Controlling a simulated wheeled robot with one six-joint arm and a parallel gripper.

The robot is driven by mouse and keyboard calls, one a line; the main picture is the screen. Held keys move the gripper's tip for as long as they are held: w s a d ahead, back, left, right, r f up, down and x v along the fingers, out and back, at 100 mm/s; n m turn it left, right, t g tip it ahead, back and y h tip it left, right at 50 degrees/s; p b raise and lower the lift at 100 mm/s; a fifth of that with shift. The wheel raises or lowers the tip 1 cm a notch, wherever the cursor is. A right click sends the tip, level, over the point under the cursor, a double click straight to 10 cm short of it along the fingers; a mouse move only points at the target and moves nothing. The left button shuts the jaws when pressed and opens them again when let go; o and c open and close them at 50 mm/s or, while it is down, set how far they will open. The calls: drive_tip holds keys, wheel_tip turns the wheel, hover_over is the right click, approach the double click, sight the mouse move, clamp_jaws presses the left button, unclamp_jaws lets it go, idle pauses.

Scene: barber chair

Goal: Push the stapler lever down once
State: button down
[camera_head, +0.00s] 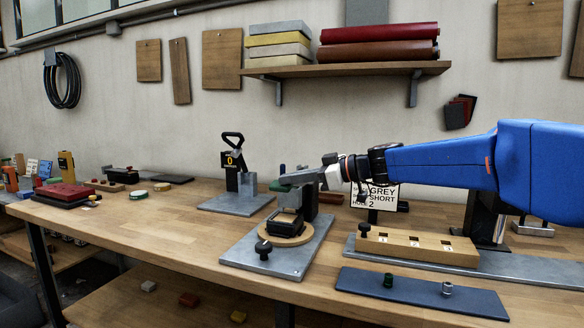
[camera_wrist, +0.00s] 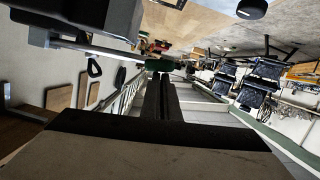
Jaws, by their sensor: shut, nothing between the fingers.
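My gripper (camera_head: 300,178) reaches in from the right above the bench, its fingers together and empty. The shut fingers (camera_wrist: 163,98) also show in the wrist view. Below the gripper, a fixture on a grey plate (camera_head: 240,250) carries a wooden disc with a black part (camera_head: 287,222) and a dark upright post. Behind it, to the left, another fixture has a black triangular handle (camera_head: 233,139) raised above a "0" sign (camera_head: 233,161). I cannot tell for certain which one is the stapler. No contact between my gripper and either fixture is clear.
A wooden block with square holes (camera_head: 417,246) and a dark tray with two small knobs (camera_head: 415,289) lie at the front right. A sign (camera_head: 380,196) stands behind the gripper. A shelf (camera_head: 345,70) holds rolls above. Clear bench (camera_head: 150,225) lies left.

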drive_tip(key=shift+s+f, duration=0.1)
drive_tip(key=shift+f, duration=0.55)
drive_tip(key=s+d+r, duration=0.4)
drive_tip(key=d+r, duration=0.3)
drive_tip(key=d, duration=0.1)
drive_tip(key=shift+s+d+r, duration=0.2)
drive_tip(key=shift+s+d, duration=0.05)
drive_tip(key=shift+s, duration=0.15)
idle(0.3)
